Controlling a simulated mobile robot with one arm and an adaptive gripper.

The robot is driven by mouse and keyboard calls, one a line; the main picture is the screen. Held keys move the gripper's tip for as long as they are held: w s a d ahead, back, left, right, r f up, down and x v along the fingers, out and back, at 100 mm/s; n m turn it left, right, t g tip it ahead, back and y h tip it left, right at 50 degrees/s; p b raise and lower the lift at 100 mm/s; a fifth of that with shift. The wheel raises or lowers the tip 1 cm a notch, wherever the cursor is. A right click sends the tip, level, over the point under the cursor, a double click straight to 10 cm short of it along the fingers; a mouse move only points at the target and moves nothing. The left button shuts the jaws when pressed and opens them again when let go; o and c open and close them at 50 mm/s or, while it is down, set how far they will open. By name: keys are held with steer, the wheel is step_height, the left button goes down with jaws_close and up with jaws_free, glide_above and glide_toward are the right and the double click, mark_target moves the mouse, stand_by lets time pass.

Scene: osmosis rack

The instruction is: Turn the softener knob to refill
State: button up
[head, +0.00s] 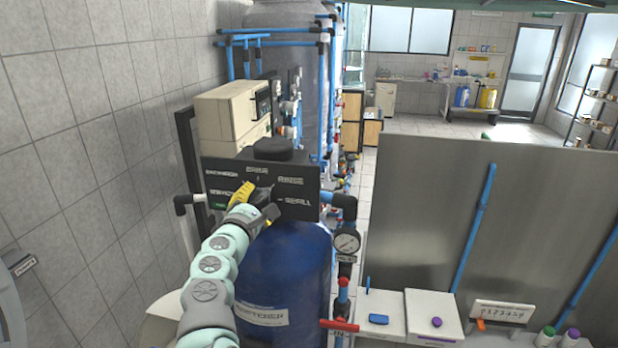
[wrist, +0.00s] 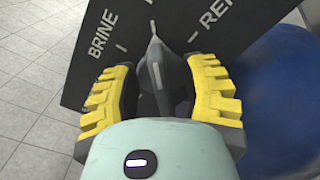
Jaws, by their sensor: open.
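The softener's black control panel (head: 300,180) stands above a blue tank (head: 295,265) in the head view. Its white labels include BRINE at the top and REFILL at the lower right. The dark pointed knob (wrist: 153,58) shows in the wrist view, its tip between the BRINE label and a cut-off label starting "RE". My gripper (head: 257,201) is at the panel face and hides much of the knob in the head view. In the wrist view my gripper (wrist: 162,82) is open, with one yellow finger on each side of the knob. Contact cannot be told.
A beige control box (head: 225,115) and blue pipes stand behind the panel. A pressure gauge (head: 347,243) and a red valve handle (head: 340,325) are right of the tank. A tiled wall (head: 75,130) is on the left; a grey metal panel (head: 430,200) is on the right.

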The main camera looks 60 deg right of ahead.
steer(key=shift+o, duration=0.5)
jaws_close()
